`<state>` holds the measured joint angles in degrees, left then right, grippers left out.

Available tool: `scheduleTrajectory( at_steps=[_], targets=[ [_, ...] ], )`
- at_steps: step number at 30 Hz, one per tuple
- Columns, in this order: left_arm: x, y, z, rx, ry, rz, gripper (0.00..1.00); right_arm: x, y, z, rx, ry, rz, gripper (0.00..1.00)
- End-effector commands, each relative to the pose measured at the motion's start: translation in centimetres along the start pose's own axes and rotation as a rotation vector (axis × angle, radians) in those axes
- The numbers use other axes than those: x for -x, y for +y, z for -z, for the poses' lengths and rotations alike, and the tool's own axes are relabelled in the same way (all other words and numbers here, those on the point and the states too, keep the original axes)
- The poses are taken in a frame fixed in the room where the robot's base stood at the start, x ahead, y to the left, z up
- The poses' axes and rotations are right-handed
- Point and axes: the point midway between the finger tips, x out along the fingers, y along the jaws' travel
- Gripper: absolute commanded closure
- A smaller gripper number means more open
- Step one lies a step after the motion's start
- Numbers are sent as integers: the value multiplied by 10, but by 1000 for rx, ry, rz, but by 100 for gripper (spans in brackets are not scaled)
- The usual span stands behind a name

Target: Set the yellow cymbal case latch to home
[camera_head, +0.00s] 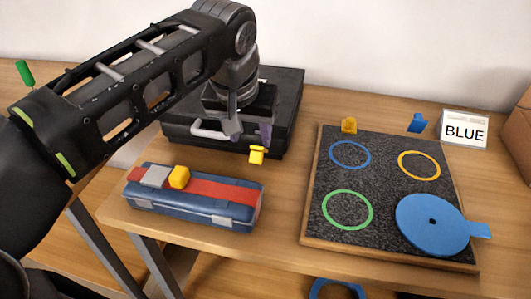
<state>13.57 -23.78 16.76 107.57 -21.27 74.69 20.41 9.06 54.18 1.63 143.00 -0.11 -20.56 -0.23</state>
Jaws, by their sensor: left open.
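A black case (291,90) lies flat at the back of the table, with a light handle (207,130) on its front. A small yellow latch (257,155) sits low at the case's front edge. My left gripper (250,133) is open, pointing down over the front of the case. Its fingertips are just above the yellow latch, and I cannot tell whether they touch it. My arm and gripper hide much of the case's top. My right gripper is not in view.
A blue box (190,206) with a red strip and a yellow block (179,177) lies front left. A dark mesh board (385,185) with coloured rings and a blue disc (432,224) lies to the right. A BLUE sign (464,130) stands behind it. Bare table separates box and board.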

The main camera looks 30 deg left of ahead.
Motion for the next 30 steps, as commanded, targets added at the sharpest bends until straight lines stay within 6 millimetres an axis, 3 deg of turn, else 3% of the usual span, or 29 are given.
scheduleTrajectory(
  at_steps=[11, 24, 30],
  targets=[
    [-4, 0, 0, 1, -1, -2, 53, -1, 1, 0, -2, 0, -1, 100],
    [-64, 0, 0, 1, -2, -2, 53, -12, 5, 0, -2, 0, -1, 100],
    [-78, 0, 0, 0, -1, -2, 53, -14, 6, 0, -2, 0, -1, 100]
  ],
)
